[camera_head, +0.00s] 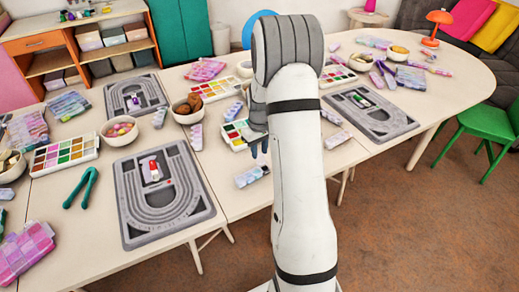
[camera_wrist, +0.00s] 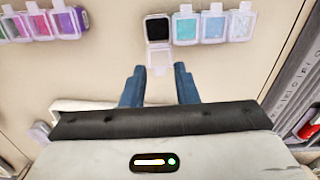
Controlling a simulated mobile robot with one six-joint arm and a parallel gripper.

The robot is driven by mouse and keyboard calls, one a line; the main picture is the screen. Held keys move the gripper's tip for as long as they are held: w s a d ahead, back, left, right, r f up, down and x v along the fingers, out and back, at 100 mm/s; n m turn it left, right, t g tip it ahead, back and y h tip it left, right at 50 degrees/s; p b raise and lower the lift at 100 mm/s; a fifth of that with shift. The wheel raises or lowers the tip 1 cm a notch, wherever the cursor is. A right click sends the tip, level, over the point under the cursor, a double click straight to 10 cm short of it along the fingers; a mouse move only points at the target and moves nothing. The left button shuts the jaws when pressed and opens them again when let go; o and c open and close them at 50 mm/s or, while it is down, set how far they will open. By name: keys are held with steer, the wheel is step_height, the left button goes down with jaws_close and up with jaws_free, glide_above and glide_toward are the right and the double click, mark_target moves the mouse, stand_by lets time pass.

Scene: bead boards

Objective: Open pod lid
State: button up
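A pod strip (camera_wrist: 214,27) lies ahead of my gripper in the wrist view, with teal, pale blue and whitish pods. Its left end pod (camera_wrist: 158,28) has a dark inside, and a clear flap that looks like its lid (camera_wrist: 160,58) lies folded out toward my fingers. In the head view the strip (camera_head: 252,176) lies near the table's front edge. My gripper (camera_wrist: 160,84) is open, with two blue fingers apart and nothing between them. The flap lies just beyond the fingertips; I cannot tell whether they touch. In the head view my gripper (camera_head: 259,146) is partly hidden by my arm.
Purple and pink pods (camera_wrist: 45,22) lie to the left in the wrist view. A grey bead board (camera_head: 131,226) with a red item lies left of the strip in the head view. A paint-like palette (camera_head: 232,131) sits behind my gripper. Bare table lies between.

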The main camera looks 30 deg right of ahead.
steer(key=c, duration=0.4)
steer(key=shift+o, duration=0.2)
steer(key=t+b, duration=0.1)
steer(key=b, duration=0.2)
steer(key=shift+s+f, duration=0.25)
steer(key=shift+s, duration=0.1)
steer(key=t+b, duration=0.1)
steer(key=b, duration=0.1)
steer(key=shift+s+d+r+t+b, duration=0.1)
steer(key=shift+s+r+t+b, duration=0.2)
steer(key=shift+s+t+b, duration=0.1)
steer(key=shift+r, duration=0.1)
steer(key=o, duration=0.7)
steer(key=shift+c, duration=0.2)
